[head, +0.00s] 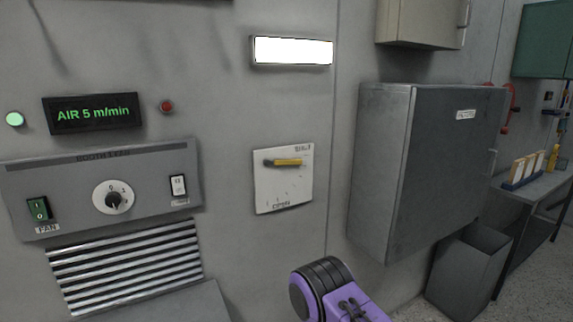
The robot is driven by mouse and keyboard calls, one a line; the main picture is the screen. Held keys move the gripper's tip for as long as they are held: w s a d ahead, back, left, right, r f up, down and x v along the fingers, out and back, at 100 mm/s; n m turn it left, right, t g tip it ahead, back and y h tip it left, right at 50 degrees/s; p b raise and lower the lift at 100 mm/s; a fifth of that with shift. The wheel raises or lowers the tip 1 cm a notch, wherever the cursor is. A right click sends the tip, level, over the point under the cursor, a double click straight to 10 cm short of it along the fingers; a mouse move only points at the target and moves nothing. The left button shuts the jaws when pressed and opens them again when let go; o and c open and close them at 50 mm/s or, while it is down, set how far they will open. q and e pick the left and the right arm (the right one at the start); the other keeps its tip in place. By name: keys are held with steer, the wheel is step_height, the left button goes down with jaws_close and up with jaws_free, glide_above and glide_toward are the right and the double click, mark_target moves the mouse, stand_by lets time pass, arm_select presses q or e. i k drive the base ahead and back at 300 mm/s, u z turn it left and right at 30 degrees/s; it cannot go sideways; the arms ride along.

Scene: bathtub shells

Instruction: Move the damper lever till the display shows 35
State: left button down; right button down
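The damper lever (288,162) has a yellow handle and a dark pivot at its left end. It points right, almost level, across a white plate (267,190) on the grey wall. The plate has an arc of tick marks, with small labels at top right and bottom that I cannot read for sure. The display (97,113) at the left shows "AIR 5 m/min" in green on black. Neither of my grippers is in view. A purple and black link of my arm shows at the bottom, below and right of the plate, apart from the lever.
Below the display is a control panel (150,206) with a green fan switch (39,209), a round knob (113,199) and a white switch (178,186). A grey cabinet (385,150) juts out right of the plate. The wall around the plate is clear.

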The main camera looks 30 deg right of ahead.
mark_target(277, 162)
steer(key=k, duration=0.5)
steer(key=z, duration=1.55)
steer(key=i, duration=0.85)
steer(key=u, duration=1.9)
